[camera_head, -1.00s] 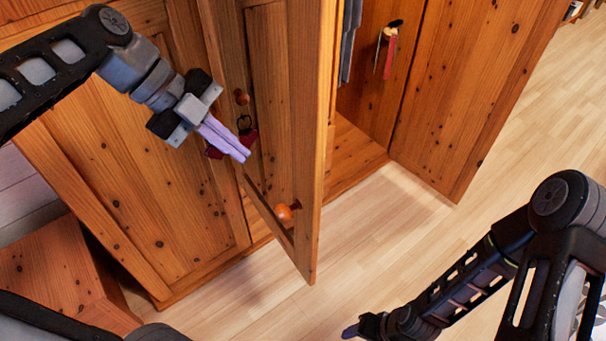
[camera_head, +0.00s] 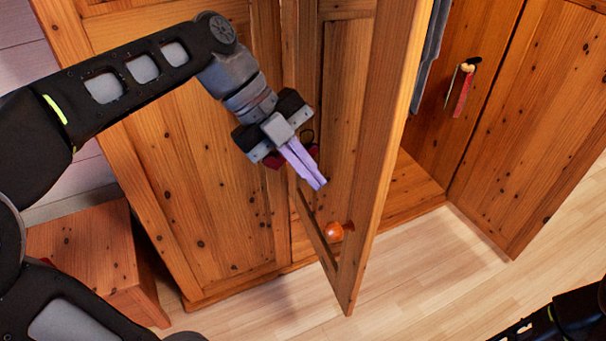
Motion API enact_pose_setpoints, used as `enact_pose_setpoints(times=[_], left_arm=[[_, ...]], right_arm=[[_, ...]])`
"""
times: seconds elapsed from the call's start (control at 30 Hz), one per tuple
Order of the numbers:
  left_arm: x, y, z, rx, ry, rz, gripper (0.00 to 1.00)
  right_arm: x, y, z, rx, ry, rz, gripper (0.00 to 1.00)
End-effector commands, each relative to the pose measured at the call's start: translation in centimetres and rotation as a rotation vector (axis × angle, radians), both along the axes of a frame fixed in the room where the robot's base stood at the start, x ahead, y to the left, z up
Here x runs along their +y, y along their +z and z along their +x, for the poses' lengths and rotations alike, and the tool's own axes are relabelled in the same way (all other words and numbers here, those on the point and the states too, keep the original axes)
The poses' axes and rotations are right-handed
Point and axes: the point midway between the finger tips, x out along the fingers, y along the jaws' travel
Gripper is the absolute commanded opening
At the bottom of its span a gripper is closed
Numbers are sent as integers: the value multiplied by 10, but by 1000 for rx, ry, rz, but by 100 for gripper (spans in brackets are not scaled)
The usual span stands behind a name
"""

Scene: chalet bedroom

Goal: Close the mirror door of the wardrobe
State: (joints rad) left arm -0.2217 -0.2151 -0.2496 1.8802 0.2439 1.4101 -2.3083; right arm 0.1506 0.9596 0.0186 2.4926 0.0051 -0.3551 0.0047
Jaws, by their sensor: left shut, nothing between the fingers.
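The wooden wardrobe has a door (camera_head: 378,150) standing open in the middle of the view, its edge towards me. An orange round knob (camera_head: 334,232) shows low on its left face. I cannot tell whether the panel on that face is mirror glass or wood. My left gripper (camera_head: 319,186) is shut and empty, its pale purple fingers pointing down and right in front of that face, above the knob. I cannot tell whether they touch the door. Dark red items (camera_head: 275,160) are partly hidden behind the gripper. My right gripper is out of view.
A closed wooden panel (camera_head: 200,180) stands left of the open door. Another open wooden door (camera_head: 540,130) is at the right, near a hanging red tag (camera_head: 463,92). Grey cloth (camera_head: 430,55) hangs inside. A wooden stand (camera_head: 85,250) is low left. Floor in front is clear.

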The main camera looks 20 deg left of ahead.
Motion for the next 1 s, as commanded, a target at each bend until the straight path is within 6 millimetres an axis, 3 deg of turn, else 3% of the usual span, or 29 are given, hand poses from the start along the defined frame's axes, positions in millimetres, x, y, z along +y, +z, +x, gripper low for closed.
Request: enact_pose_setpoints(times=[0.03, 0.07, 0.1, 0.3, 0.6, 1.0], left_arm=[[-4, -17, 1, -1, 0, 1, 0], [-7, -20, 1, 0, -1, 1, 0], [-14, -17, 1, 5, -2, 0, 0], [-39, -47, 4, 5, -2, 0, 0], [-62, -46, 30, 1, 0, 1, 0], [-63, -47, 32, 0, 1, 1, 0]], right_arm=[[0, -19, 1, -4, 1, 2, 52], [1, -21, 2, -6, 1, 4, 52], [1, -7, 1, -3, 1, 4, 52], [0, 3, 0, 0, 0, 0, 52], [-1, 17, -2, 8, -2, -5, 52], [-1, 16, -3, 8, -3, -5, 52]])
